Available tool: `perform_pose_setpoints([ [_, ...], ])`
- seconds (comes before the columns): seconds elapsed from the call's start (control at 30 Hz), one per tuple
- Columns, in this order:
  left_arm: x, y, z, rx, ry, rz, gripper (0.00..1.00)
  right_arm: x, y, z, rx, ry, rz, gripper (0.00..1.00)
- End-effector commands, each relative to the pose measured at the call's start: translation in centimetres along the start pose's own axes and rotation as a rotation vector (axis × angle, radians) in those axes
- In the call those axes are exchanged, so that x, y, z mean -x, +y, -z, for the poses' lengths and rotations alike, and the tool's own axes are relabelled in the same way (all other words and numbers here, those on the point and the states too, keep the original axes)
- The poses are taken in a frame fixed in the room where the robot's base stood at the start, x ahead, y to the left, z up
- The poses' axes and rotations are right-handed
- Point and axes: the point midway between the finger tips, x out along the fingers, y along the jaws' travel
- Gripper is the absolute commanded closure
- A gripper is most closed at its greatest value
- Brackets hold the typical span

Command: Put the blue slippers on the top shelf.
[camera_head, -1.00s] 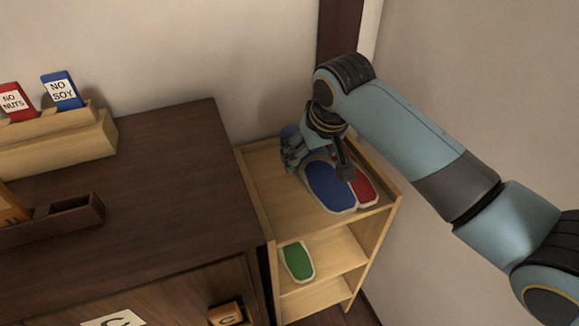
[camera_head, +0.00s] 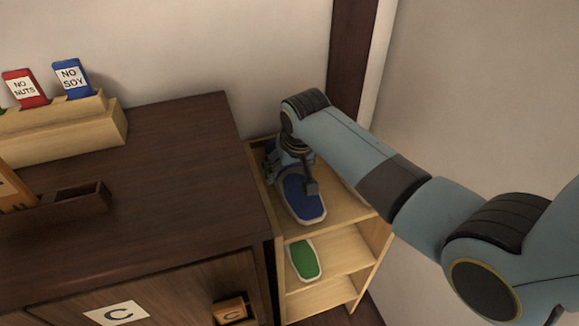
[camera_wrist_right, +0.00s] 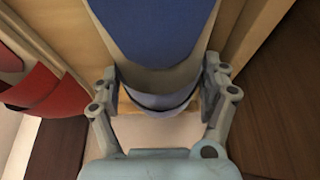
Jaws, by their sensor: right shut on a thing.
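One blue slipper (camera_head: 303,205) with a pale edge is at the left side of the top shelf (camera_head: 345,208), beside the dark cabinet. My right gripper (camera_head: 291,174) is shut on its far part. In the right wrist view the blue slipper (camera_wrist_right: 165,28) lies between the two fingers (camera_wrist_right: 162,85). I cannot tell whether its sole touches the shelf. A second blue slipper does not show clearly. My left gripper is out of view.
A red slipper (camera_wrist_right: 45,95) shows left in the wrist view; my arm hides it in the head view. A green slipper (camera_head: 304,260) lies on the shelf below. The dark cabinet (camera_head: 170,170) stands close at left, the wall at right.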

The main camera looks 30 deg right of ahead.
Motion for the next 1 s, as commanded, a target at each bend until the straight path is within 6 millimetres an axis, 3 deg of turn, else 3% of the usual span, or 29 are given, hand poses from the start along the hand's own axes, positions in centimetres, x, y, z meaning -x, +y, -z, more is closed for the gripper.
perform_pose_setpoints([
  [0.03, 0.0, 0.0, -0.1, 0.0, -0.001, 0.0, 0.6, -0.1, 0.0, 0.0, 0.0, 0.0, 0.0, 0.58],
  [0.07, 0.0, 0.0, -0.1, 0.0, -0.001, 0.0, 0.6, -0.1, 0.0, -0.1, 0.0, 0.0, 0.0, 0.19],
  [0.13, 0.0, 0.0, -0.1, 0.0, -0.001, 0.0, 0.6, -0.1, 0.0, 0.0, 0.0, 0.0, 0.0, 0.1],
  [0.4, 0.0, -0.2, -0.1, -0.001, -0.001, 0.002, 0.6, 0.0, 0.0, 0.0, 0.0, 0.0, 0.0, 0.1],
  [0.53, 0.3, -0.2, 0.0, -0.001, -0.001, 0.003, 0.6, 1.0, 0.0, 0.1, 0.0, 0.003, 0.0, 0.1],
  [1.0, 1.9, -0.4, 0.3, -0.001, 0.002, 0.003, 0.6, 10.5, 0.0, 0.1, 0.0, 0.003, 0.001, 0.1],
])
